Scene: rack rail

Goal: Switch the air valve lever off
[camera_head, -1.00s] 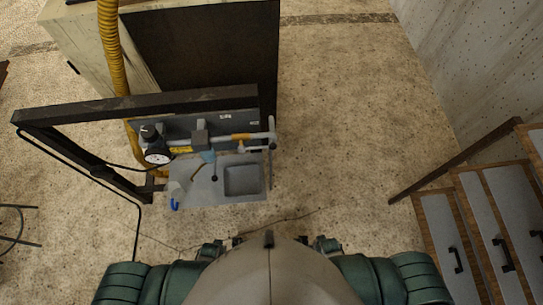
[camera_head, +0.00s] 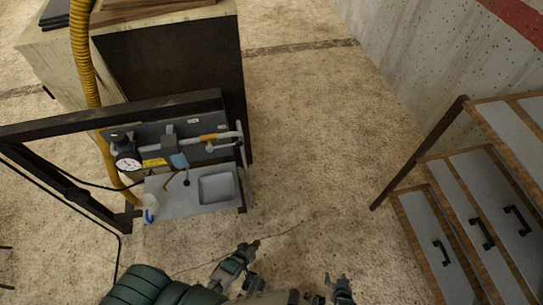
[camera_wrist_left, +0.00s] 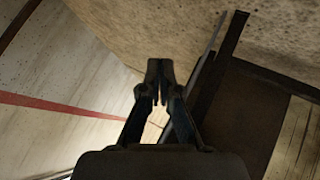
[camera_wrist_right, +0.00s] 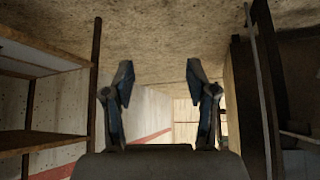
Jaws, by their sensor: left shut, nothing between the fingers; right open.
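A work panel (camera_head: 165,130) on a dark frame stands at the left in the head view. It bears a pipe with a yellow-orange section (camera_head: 208,137), a round white gauge (camera_head: 128,165) and a blue part (camera_head: 179,160) with a dark ball-ended rod (camera_head: 187,182) below it. I cannot tell for sure which of these is the air valve lever. My left gripper (camera_head: 249,247) is shut and empty, below and right of the panel, apart from it. Its closed fingers also show in the left wrist view (camera_wrist_left: 158,78). My right gripper (camera_head: 340,284) is open and empty further right; its spread fingers show in the right wrist view (camera_wrist_right: 160,80).
A grey shelf with a square basin (camera_head: 162,204) juts out below the panel. A yellow hose (camera_head: 82,60) and the dark frame's beam (camera_head: 60,128) are at the left. A large cabinet (camera_head: 175,60) stands behind. Drawers (camera_head: 475,215) are at the right; the middle floor is clear.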

